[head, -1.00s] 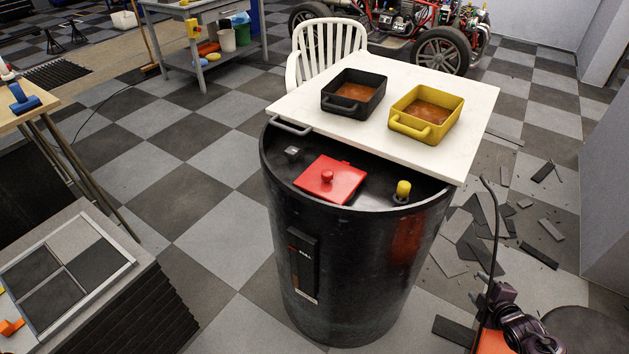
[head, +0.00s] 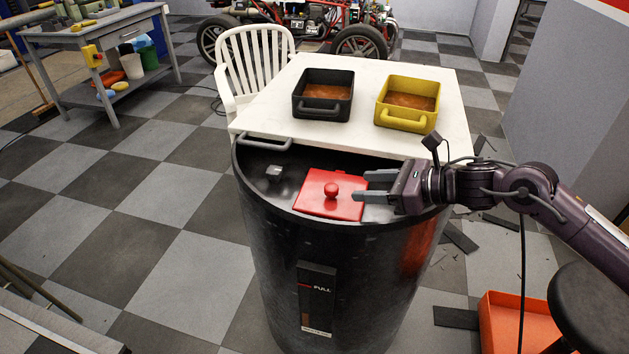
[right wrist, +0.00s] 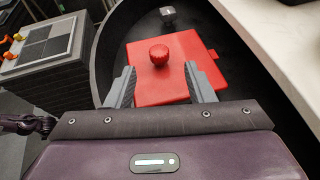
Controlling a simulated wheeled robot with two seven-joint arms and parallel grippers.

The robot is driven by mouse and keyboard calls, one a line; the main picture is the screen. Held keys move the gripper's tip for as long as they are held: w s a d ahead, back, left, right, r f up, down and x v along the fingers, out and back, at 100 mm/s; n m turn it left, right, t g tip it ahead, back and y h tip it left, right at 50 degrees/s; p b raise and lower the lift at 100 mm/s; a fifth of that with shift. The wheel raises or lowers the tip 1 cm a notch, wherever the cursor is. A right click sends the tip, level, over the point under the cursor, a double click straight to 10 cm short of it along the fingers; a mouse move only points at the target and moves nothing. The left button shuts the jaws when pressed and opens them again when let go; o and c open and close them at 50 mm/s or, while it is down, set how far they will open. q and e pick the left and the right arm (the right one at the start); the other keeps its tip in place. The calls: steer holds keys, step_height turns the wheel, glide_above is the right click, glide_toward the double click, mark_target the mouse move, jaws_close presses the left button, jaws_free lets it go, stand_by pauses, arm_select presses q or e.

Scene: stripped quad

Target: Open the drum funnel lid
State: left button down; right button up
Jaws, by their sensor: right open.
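The drum (head: 265,250) is a large black barrel. Its red square funnel lid (head: 318,200) lies flat and closed on the drum top, with a round red knob (head: 331,189) standing on it. My right gripper (head: 366,186) is open and empty, just right of the knob, its fingers pointing left over the lid's right edge. In the right wrist view the lid (right wrist: 178,82) lies ahead between the open fingers, and the knob (right wrist: 159,54) is beyond the fingertips, untouched. The yellow cap seen earlier on the drum is hidden in the head view. My left gripper is not in view.
A grey handle (head: 264,141) sits at the board's left front. A dark stool (head: 597,305) and an orange bin (head: 508,320) stand at right.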

mark_target(333, 187)
steer(key=p+x, duration=0.1)
steer(key=x, duration=0.6)
steer(key=shift+a+f, duration=0.2)
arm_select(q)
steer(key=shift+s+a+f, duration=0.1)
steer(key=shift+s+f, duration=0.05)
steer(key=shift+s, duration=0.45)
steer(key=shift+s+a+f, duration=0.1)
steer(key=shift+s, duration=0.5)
arm_select(e)
steer(key=shift+c, duration=0.2)
jaws_close()
